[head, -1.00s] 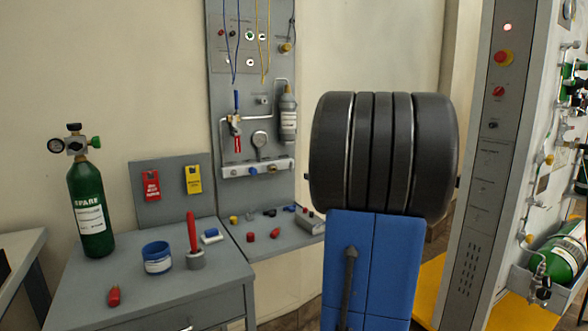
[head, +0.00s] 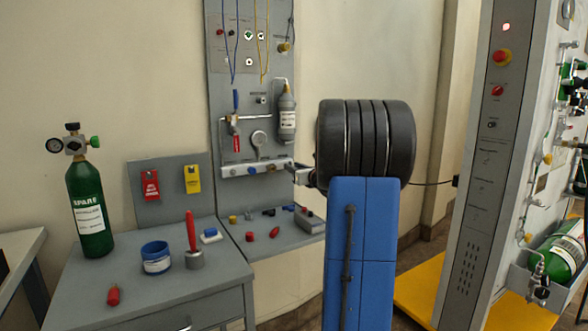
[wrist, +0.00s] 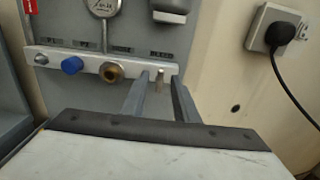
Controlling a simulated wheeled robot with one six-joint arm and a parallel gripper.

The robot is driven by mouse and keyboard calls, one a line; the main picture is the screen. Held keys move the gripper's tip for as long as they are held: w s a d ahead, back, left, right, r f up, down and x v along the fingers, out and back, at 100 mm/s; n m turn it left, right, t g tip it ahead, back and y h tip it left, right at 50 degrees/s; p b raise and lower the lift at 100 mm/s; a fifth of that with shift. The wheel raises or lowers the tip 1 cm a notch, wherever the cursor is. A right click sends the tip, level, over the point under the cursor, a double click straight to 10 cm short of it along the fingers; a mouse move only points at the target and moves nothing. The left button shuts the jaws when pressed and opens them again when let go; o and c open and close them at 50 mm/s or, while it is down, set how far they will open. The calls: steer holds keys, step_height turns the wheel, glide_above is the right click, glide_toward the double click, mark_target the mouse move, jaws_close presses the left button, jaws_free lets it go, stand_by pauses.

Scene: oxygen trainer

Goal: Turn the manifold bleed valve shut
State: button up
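The white manifold block (head: 240,170) is on the grey wall panel in the head view, and it spans the upper left of the wrist view (wrist: 75,60). It carries a blue cap (wrist: 72,65), a brass fitting (wrist: 112,72) and, at its right end under the small dark label, a slim metal stem, the bleed valve (wrist: 159,80). My gripper (wrist: 159,78) is open, with one finger on each side of that stem in the picture. Whether the fingers touch it, and how far the valve is turned, I cannot tell. In the head view the gripper (head: 299,175) is at the manifold's right end.
A gauge (wrist: 103,8) and a grey cylinder (head: 287,115) are above the manifold. A shelf with small parts (head: 250,237) is below. A wall socket with a black plug (wrist: 282,35) is at right. A small metal post (wrist: 236,105) stands right of the fingers.

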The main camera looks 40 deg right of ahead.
jaws_close()
steer(key=shift+m, duration=0.3)
steer(key=shift+f+m, duration=0.15)
steer(key=shift+m, duration=5.7)
steer(key=shift+f+m, duration=0.15)
steer(key=shift+m, duration=5.75)
steer(key=shift+f+m, duration=0.15)
steer(key=shift+m, duration=5.7)
